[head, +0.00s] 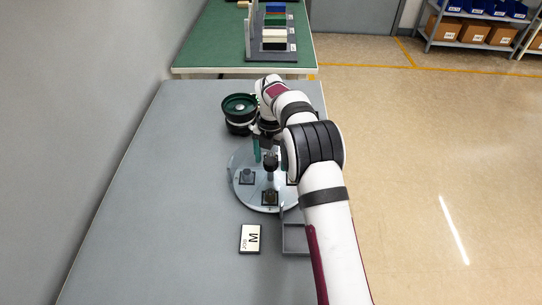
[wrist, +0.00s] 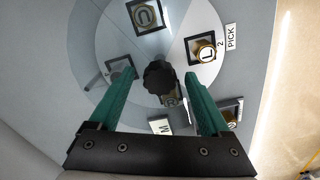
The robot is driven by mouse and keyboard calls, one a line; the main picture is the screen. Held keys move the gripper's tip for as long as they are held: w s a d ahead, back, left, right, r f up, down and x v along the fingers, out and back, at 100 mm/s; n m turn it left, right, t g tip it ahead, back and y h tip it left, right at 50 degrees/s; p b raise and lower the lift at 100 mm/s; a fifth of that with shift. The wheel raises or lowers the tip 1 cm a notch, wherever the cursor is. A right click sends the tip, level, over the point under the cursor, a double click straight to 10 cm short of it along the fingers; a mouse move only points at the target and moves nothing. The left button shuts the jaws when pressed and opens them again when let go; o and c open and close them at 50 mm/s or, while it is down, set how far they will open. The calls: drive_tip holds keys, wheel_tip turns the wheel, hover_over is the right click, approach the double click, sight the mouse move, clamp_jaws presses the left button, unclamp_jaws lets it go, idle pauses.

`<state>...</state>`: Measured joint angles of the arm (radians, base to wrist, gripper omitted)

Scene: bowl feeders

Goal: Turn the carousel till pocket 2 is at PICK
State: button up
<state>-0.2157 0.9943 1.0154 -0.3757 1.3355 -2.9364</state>
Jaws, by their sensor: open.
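The carousel (head: 240,192) is a pale round disc on the grey bench; it also shows in the wrist view (wrist: 100,45). Its dark knob (wrist: 160,78) rises at the middle. In the wrist view, a pocket holding a brass round part marked L (wrist: 203,51) has a 2 beside it and lies next to the PICK label (wrist: 231,37). Other dark square pockets sit at the top (wrist: 147,14), left (wrist: 119,68) and below the knob. My gripper (wrist: 161,70) is open, its green fingers on either side of the knob with gaps showing. Finger height against the knob is unclear.
A dark green bowl feeder (head: 240,106) stands behind the carousel. A JOB card marked M (head: 250,238) lies in front. A grey tray (head: 295,237) is at the right, partly hidden by my arm. The bench's left side is clear.

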drive_tip(key=m, duration=0.4)
drive_tip(key=shift+m, duration=0.4)
drive_tip(key=m, duration=0.4)
drive_tip(key=shift+m, duration=0.4)
drive_tip(key=m, duration=0.7)
drive_tip(key=shift+s+m, duration=0.1)
drive_tip(key=shift+m, duration=0.2)
drive_tip(key=m, duration=1)
drive_tip(key=shift+s, duration=0.1)
drive_tip(key=m, duration=0.5)
drive_tip(key=shift+a+r+m, duration=0.1)
drive_tip(key=shift+r+m, duration=0.1)
drive_tip(key=shift+m, duration=0.9)
wheel_tip(320, 180, up, 17)
drive_tip(key=s+d, duration=0.1)
drive_tip(key=s, duration=0.1)
drive_tip(key=shift+d+r, duration=0.15)
